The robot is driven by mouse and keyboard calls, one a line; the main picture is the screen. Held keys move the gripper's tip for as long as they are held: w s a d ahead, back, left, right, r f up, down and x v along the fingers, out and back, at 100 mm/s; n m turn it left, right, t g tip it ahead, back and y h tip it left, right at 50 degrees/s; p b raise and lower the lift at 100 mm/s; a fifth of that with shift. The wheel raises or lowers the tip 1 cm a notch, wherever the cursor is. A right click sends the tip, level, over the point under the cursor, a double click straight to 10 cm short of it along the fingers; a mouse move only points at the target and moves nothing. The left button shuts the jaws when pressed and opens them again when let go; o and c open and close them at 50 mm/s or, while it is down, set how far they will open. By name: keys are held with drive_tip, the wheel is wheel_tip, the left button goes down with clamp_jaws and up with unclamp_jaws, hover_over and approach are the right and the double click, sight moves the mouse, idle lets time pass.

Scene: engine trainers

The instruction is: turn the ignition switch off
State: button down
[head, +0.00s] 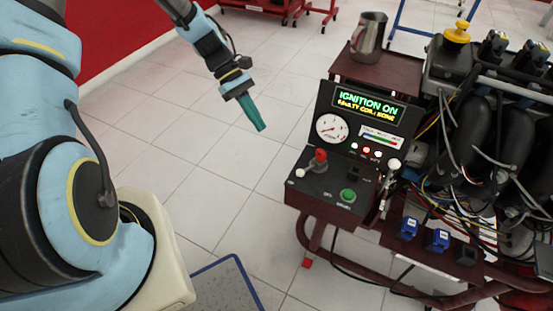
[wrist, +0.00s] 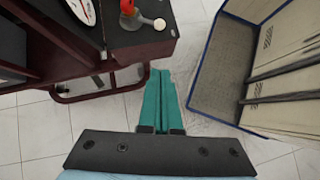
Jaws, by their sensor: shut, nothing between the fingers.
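The engine trainer's control panel (head: 330,190) stands right of centre in the head view. Its display (head: 367,107) reads "IGNITION ON" in green, with a smaller yellow line below. A red-topped control (head: 320,157) stands up from the panel's lower face, and a green button (head: 348,195) sits nearer its front edge. I cannot tell which control is the ignition switch. My gripper (head: 262,127), with teal fingers, hangs over the floor left of the panel, apart from it. It is shut and empty. The wrist view shows the closed fingers (wrist: 159,80) and the red-topped control (wrist: 130,12).
A round gauge (head: 331,127) sits on the panel, and a metal jug (head: 368,37) stands on the shelf behind. The engine with hoses and wires (head: 480,130) fills the right. Tiled floor lies open between my arm and the trainer.

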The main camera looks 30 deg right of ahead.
sight(312, 166)
drive_tip(key=shift+d+f, duration=0.1)
drive_tip(key=shift+f, duration=0.1)
drive_tip(key=shift+f, duration=0.1)
drive_tip(key=p+x, duration=0.1)
drive_tip(key=x, duration=0.3)
drive_tip(key=s+r+p+x, duration=0.1)
drive_tip(key=x, duration=0.2)
drive_tip(key=p+x, duration=0.2)
drive_tip(key=x, duration=0.2)
drive_tip(key=shift+s+d+r, duration=0.1)
drive_tip(key=shift+s+d, duration=0.25)
drive_tip(key=shift+s, duration=0.15)
drive_tip(key=shift+s+d, duration=0.25)
drive_tip(key=shift+s, duration=0.4)
drive_tip(key=shift+a+n, duration=0.1)
drive_tip(key=shift+n, duration=0.2)
drive_tip(key=shift+s+h, duration=0.15)
drive_tip(key=shift+h, duration=0.15)
